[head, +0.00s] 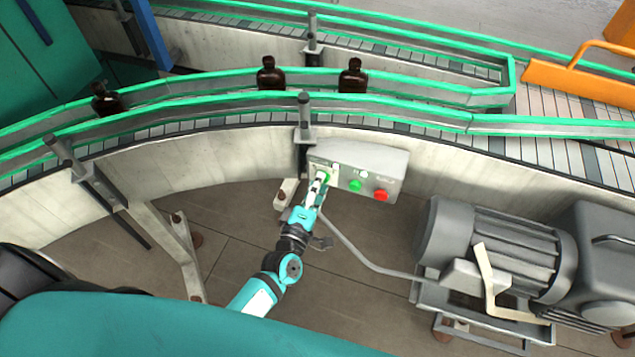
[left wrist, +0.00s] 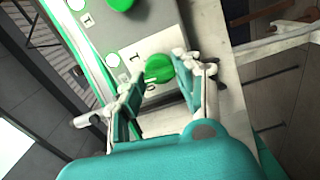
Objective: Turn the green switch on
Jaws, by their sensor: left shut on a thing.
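The grey control box (head: 345,157) is mounted on the conveyor's side wall in the head view. Its green switch (head: 325,175) is at the left end, partly hidden by my left gripper (head: 319,183). In the left wrist view the green switch (left wrist: 158,67) is a round knob between the two fingertips of my left gripper (left wrist: 157,78), with I and O marks beside it. The left gripper is shut on it. The exact angle of the knob is hard to tell. My right gripper is not in view.
A green button (head: 355,186) and a red button (head: 381,195) are on the box, right of the switch. A curved conveyor with green rails (head: 420,118) carries several amber bottles (head: 270,75). A grey motor (head: 500,245) stands at the right. A cable runs below the box.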

